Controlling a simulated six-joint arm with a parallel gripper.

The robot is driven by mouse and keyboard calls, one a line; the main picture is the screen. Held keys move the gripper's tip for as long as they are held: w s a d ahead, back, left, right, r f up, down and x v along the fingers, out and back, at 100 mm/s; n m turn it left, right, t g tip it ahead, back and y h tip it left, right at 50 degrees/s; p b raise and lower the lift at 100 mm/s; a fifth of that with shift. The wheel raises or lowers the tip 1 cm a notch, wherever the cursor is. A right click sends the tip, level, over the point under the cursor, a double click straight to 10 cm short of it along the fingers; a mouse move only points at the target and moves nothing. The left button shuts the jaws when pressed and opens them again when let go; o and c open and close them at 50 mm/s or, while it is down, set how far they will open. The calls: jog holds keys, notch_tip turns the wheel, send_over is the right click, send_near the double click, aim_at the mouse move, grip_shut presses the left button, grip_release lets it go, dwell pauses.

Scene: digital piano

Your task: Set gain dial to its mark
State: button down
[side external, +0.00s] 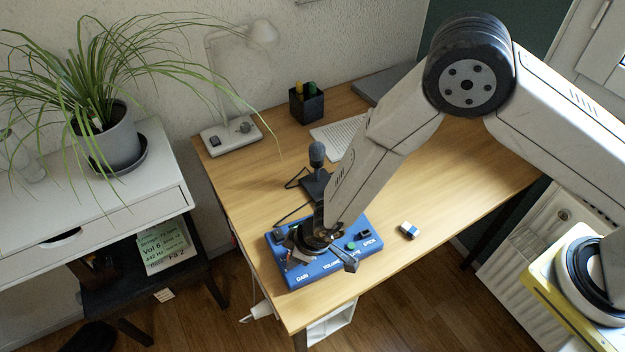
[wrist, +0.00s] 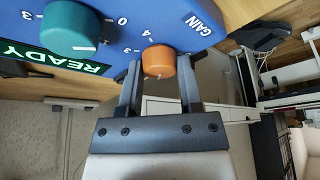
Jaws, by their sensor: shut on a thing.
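The gain dial (wrist: 158,62) is a round orange knob on the blue panel (wrist: 165,15), beside the white word GAIN in the wrist view. My gripper (wrist: 160,70) has one dark finger on each side of the knob and is shut on it. White numbers and ticks are printed around the knob. I cannot clearly read the knob's pointer or tell which mark is its target. In the side view the blue panel (side external: 305,272) lies on the wooden table, and my gripper (side external: 318,243) is over its left part, hiding the gain dial.
A teal knob (wrist: 72,28) and a green READY strip (wrist: 60,55) are near the gain dial. A microphone (side external: 317,155) stands behind the panel. A small blue-and-white block (side external: 409,230) lies to the right. The table (side external: 450,185) farther right is mostly clear.

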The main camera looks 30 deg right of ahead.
jog(key=shift+c, duration=1.3)
grip_release()
jog(key=shift+w, duration=0.1)
jog(key=shift+r, duration=0.2)
jog(key=v, duration=0.7)
jog(key=shift+r, duration=0.2)
jog(key=shift+d, duration=0.1)
